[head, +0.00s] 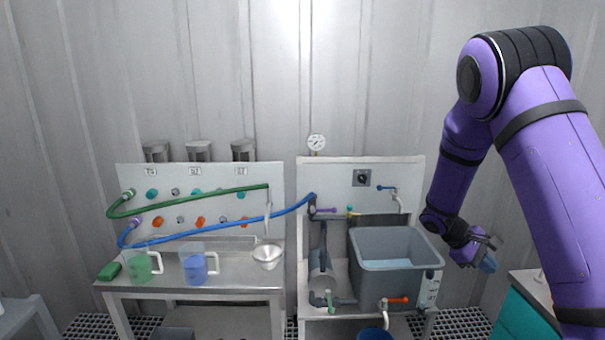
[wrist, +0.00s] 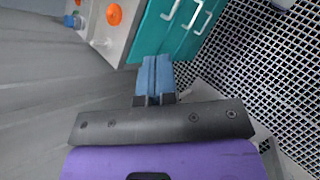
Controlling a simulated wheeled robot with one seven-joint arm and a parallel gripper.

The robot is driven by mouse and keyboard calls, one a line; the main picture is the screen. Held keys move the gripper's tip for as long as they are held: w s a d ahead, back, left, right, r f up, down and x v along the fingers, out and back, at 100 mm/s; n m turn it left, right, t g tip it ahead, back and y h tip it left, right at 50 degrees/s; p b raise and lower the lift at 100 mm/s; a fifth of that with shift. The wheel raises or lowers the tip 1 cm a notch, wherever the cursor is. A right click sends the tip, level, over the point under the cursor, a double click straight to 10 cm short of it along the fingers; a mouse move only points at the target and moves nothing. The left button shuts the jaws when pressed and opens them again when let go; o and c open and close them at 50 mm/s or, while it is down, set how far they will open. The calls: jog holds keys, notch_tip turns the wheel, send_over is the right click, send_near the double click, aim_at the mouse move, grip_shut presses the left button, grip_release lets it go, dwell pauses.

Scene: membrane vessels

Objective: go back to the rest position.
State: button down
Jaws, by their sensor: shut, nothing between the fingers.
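My gripper (head: 488,264) shows at the right in the head view, at the end of my purple arm, to the right of the grey tub and apart from it. In the wrist view its two blue fingers (wrist: 153,78) are pressed together with nothing between them. Below the fingers in that view are a dark bracket and my purple wrist. The gripper touches nothing that I can see.
A grey tub (head: 385,244) of water stands on the right bench. The left bench (head: 200,291) holds a green jug (head: 138,268), a blue jug (head: 195,269) and a metal funnel (head: 267,252). A teal cabinet (head: 519,317) stands below my gripper at right; grating (wrist: 262,85) covers the floor.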

jog(key=s+a+r+m+t+y, duration=0.2)
jog(key=s+a+r+y, duration=0.15)
jog(key=s+r, duration=0.5)
jog(key=s+a+r+m+t+y, duration=0.25)
jog(key=s+a+r, duration=0.25)
jog(key=r, duration=0.6)
jog(key=s+a+r+t+y, duration=0.1)
jog(key=s+a+r+t, duration=0.1)
jog(key=s, duration=0.6)
jog(key=s+a+r+m+t+y, duration=0.1)
jog(key=s+a+r+t+y, duration=0.1)
jog(key=s+a+r, duration=0.3)
jog(key=s, duration=0.3)
jog(key=shift+a+r+t, duration=0.2)
jog(key=shift+r+t, duration=0.05)
jog(key=shift+t, duration=0.1)
jog(key=shift+m, duration=0.25)
